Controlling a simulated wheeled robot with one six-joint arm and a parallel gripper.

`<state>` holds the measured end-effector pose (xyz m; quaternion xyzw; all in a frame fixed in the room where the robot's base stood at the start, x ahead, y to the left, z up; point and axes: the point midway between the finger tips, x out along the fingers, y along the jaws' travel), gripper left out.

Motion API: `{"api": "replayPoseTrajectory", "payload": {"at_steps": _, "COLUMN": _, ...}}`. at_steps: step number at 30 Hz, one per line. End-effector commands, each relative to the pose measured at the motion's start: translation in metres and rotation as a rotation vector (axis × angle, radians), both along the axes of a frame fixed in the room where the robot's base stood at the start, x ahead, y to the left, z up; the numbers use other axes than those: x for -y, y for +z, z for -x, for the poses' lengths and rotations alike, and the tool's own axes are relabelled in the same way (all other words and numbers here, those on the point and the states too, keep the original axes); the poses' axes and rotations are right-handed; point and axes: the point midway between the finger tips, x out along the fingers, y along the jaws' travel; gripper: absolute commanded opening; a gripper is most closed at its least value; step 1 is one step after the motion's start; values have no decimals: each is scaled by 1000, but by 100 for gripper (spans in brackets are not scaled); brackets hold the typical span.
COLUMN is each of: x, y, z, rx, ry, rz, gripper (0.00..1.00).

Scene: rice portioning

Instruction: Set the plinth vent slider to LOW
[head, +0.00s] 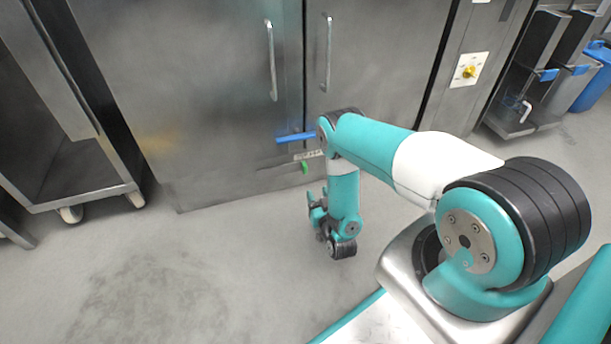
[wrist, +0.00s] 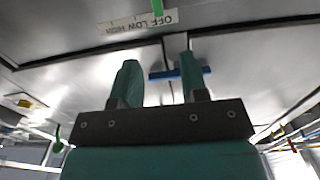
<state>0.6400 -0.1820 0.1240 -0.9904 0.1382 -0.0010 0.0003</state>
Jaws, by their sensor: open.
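The green vent slider tab (head: 304,168) stands low on the steel cabinet front, just under a small pale label strip (head: 309,154). The tab also shows at the top edge of the wrist view (wrist: 157,8), beside the upside-down label with OFF, LOW and a third word (wrist: 115,25). It sits toward the OFF end; its exact setting is unclear. My gripper (head: 316,206) is open and empty, low in front of the cabinet. In the wrist view its two fingers (wrist: 160,68) are apart, with nothing between them and clear of the tab.
A blue bar (head: 293,138) sticks out just above the label, close to my arm. Two vertical door handles (head: 271,60) are higher up. A yellow rotary switch (head: 469,72) is on the right panel. A wheeled steel rack (head: 85,198) stands left. The floor in front is clear.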

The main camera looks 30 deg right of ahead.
Motion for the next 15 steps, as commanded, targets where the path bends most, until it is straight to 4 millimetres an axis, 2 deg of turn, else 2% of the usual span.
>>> {"api": "replayPoseTrajectory", "payload": {"at_steps": 1, "x": 3, "y": -8, "z": -8, "rx": 2, "ry": -1, "rz": 1, "gripper": 40}}
{"api": "replayPoseTrajectory", "payload": {"at_steps": 3, "x": 6, "y": -7, "z": -16, "rx": 3, "ry": -1, "rz": 1, "gripper": 40}}
{"api": "replayPoseTrajectory", "payload": {"at_steps": 15, "x": 31, "y": -4, "z": -99, "rx": 2, "ry": -3, "rz": 2, "gripper": 40}}
